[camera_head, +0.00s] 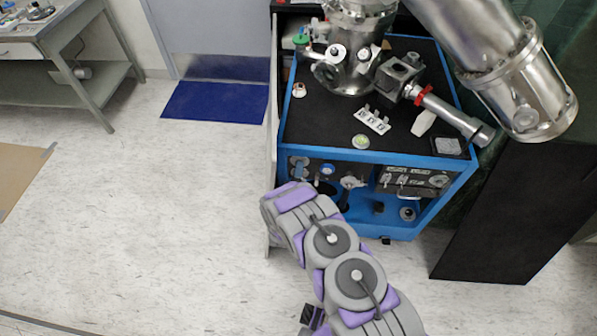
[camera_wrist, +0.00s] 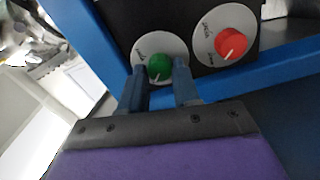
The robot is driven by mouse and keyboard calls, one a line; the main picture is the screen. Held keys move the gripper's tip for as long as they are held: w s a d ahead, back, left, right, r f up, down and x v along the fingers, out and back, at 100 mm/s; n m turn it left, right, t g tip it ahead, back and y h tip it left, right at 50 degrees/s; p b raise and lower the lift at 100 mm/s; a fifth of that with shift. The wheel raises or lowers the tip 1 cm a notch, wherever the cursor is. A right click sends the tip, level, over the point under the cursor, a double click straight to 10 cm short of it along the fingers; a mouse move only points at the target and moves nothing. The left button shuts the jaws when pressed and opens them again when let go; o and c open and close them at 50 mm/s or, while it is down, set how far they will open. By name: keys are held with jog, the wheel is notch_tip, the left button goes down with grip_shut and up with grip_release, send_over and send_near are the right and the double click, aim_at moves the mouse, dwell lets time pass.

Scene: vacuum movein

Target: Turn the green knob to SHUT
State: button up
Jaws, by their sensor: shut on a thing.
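The green knob (camera_wrist: 159,67) sits on a round pale dial plate (camera_wrist: 160,43) on the dark panel in the wrist view. Its white pointer line runs toward the bottom of the picture, leaning slightly left. My gripper (camera_wrist: 165,75) has one finger on each side of the green knob and is shut on it. The lettering on its plate is too small to read. In the head view my arm reaches to the front of the blue cart (camera_head: 430,207), and my own arm hides the gripper and the green knob.
A red knob (camera_wrist: 232,44) on its own pale plate is just right of the green one. The cart's blue frame edge (camera_wrist: 215,78) runs close below the knobs. Steel vacuum parts (camera_head: 350,65) stand on the cart. Open floor (camera_head: 170,210) lies to the left.

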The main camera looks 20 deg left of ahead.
jog(key=shift+s+a+f, duration=0.15)
jog(key=shift+s+a, duration=0.05)
jog(key=o, duration=1.1)
jog(key=shift+a, duration=0.15)
jog(key=shift+c, duration=0.2)
jog(key=shift+w, duration=0.1)
jog(key=p+v, duration=0.5)
jog(key=v, duration=1.2)
jog(key=shift+d, duration=0.25)
